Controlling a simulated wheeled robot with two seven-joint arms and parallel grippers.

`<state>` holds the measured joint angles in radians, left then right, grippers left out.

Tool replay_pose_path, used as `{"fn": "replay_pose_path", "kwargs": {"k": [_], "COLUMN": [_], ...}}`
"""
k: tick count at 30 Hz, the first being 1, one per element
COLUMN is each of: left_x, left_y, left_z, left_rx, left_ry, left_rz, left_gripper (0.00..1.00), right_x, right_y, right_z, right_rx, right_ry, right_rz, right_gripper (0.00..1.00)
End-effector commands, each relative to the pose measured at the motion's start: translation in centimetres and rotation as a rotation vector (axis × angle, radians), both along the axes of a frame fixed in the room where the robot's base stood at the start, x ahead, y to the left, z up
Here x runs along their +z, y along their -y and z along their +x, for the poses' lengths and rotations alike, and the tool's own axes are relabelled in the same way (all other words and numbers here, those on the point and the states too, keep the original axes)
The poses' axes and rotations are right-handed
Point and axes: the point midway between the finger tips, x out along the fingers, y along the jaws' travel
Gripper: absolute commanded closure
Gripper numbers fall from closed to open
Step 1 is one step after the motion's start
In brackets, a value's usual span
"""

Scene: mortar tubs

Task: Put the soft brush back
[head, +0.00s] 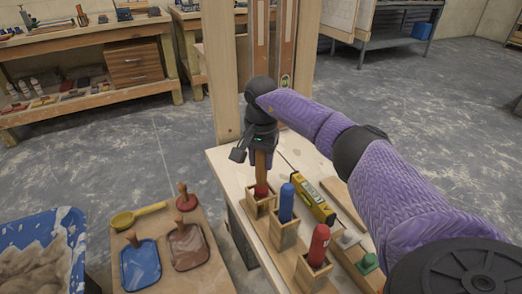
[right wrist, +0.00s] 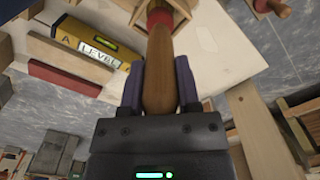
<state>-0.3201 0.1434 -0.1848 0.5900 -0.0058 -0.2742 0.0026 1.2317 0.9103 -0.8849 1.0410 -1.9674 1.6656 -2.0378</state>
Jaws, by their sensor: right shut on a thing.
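The soft brush has a wooden handle (head: 261,170) with a red band (head: 261,191). Its lower end sits down in the rearmost small wooden holder (head: 260,209) on the bench, so its bristles are hidden. My right gripper (head: 262,155) is above that holder, shut on the brush handle. In the right wrist view the handle (right wrist: 158,75) stands between the two fingers (right wrist: 159,88), and the red band (right wrist: 160,16) is at the holder's mouth. The brush looks about upright. My left gripper is in neither view.
Two more holders in the row carry a blue-handled tool (head: 287,203) and a red-handled tool (head: 319,244). A yellow level (head: 315,200) lies just right of them. A wooden post (head: 226,75) rises behind. A blue tub (head: 75,250) stands at lower left.

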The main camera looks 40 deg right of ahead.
Motion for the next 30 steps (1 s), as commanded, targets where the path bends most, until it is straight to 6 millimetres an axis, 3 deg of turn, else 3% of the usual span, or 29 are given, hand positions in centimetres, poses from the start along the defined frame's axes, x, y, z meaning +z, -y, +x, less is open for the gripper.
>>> {"fn": "replay_pose_path", "kwargs": {"k": [15,16,21,27,30], "left_x": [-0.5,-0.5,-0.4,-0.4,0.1], "left_y": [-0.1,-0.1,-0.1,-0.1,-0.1], "left_z": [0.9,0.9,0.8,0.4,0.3], "left_rx": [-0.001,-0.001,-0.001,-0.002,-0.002], "left_ry": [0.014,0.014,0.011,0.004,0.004], "left_rz": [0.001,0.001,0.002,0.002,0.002], "left_gripper": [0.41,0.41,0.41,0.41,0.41], "right_x": [-0.7,-0.6,-0.6,-0.6,0.4], "right_y": [0.0,0.0,0.0,0.0,0.0], "right_z": [0.0,0.0,0.0,0.0,0.0], "right_rx": [0.0,0.0,0.0,0.0,0.0], "right_ry": [-0.001,-0.001,0.0,-0.001,0.001], "right_rz": [0.0,0.0,0.0,0.0,0.0], "right_gripper": [1.0,0.52,0.17,0.17,0.17]}}
